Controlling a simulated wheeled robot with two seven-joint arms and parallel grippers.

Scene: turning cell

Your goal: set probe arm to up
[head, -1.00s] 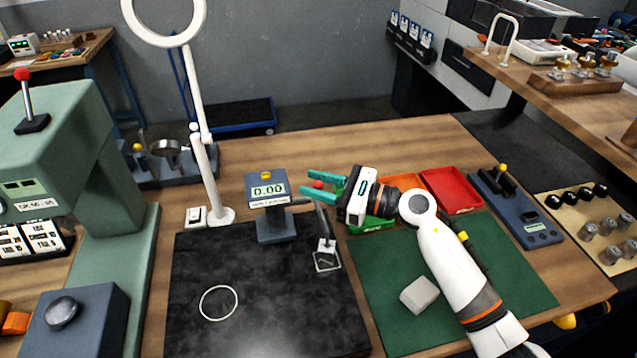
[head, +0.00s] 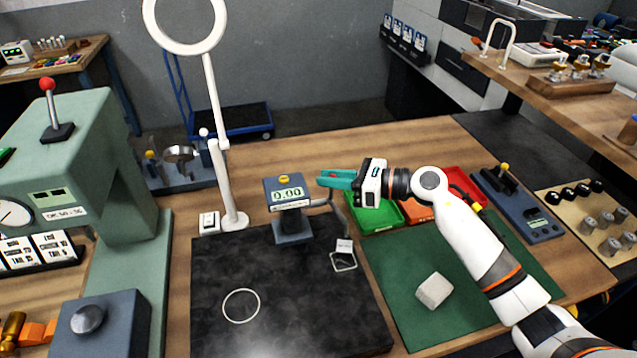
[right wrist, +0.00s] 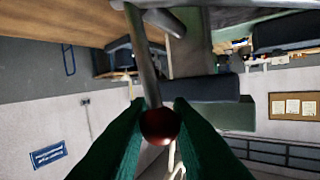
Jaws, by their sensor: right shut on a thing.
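The gauge (head: 288,194) stands at the back of the black plate, its display reading 0.00. The knob is mostly hidden by the fingers in the head view. My left gripper is not in view.
A white ring-lamp stand (head: 228,190) rises left of the gauge. Green (head: 378,219) and red trays lie behind my right arm. A pale block (head: 433,290) lies on the green mat (head: 400,310). A green press (head: 75,160) stands at the left.

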